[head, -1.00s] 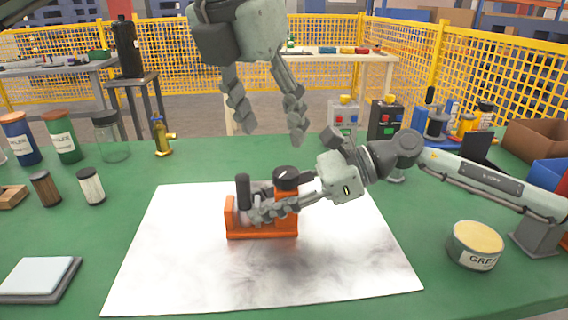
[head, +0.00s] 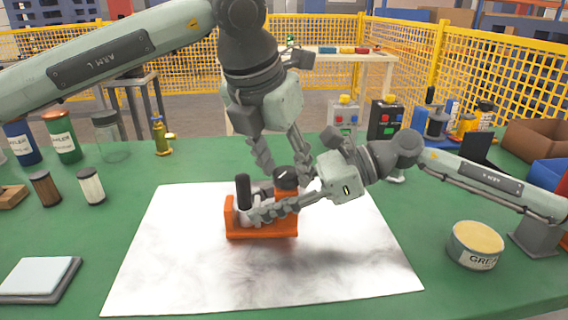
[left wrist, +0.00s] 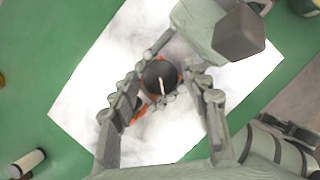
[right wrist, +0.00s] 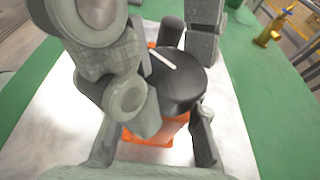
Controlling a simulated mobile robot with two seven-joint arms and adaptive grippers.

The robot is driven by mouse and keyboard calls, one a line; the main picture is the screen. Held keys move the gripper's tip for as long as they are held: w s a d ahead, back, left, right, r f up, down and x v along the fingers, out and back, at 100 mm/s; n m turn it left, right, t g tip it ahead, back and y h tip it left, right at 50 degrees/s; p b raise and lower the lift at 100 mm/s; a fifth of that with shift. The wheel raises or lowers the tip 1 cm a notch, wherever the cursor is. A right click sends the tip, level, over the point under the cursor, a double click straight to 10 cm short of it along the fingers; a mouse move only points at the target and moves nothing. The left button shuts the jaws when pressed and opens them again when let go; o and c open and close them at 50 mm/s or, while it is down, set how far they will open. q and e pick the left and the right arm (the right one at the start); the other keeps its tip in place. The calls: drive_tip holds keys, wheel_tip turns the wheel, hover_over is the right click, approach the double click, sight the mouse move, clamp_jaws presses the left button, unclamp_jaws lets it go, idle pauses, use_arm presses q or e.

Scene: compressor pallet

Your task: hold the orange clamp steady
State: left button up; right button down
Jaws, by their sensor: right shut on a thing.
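The orange clamp (head: 262,231) stands on a white sheet in the middle of the table. It has a black upright handle (head: 243,188) on its left and a round black knob with a white mark (head: 286,176) on its right. My right gripper (head: 262,212) reaches in from the right and is shut on the clamp; its fingers hide part of the body. My left gripper (head: 284,164) points down just above the knob. In the left wrist view its fingers are apart, with the knob (left wrist: 160,78) between them. The right wrist view shows the orange body (right wrist: 150,139) below the knob.
The white sheet (head: 170,270) is otherwise clear. A grease tin (head: 476,245) stands to the right and a flat pad (head: 38,277) at front left. Jars, filters and a brass fitting (head: 160,136) stand at the left; control boxes (head: 385,118) at the back.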

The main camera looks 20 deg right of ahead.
use_arm(q)
drive_tip(key=c, duration=0.8)
drive_tip(key=shift+m, duration=0.4)
drive_tip(key=m+g, duration=0.1)
drive_tip(key=m, duration=0.2)
drive_tip(key=m+g+h, duration=0.1)
drive_tip(key=m, duration=0.1)
drive_tip(key=shift+w+a+m, duration=0.1)
drive_tip(key=shift+w+m, duration=0.1)
drive_tip(key=shift+m, duration=0.2)
drive_tip(key=m+g, duration=0.1)
drive_tip(key=m, duration=0.2)
drive_tip(key=m+g, duration=0.1)
drive_tip(key=m, duration=0.2)
drive_tip(key=shift+w+g+y, duration=0.2)
drive_tip(key=shift+g+y, duration=0.1)
drive_tip(key=shift+y, duration=0.1)
drive_tip(key=m+g, duration=0.1)
drive_tip(key=m, duration=0.2)
drive_tip(key=shift+w+m+y, duration=0.1)
drive_tip(key=shift+m+y, duration=0.3)
drive_tip(key=m+g+y, duration=0.1)
drive_tip(key=m, duration=0.2)
drive_tip(key=shift+w+m, duration=0.1)
drive_tip(key=shift+m, duration=0.3)
drive_tip(key=m+y, duration=0.1)
drive_tip(key=m, duration=0.2)
drive_tip(key=shift+m+y, duration=0.9)
drive_tip(key=shift+m, duration=1.2)
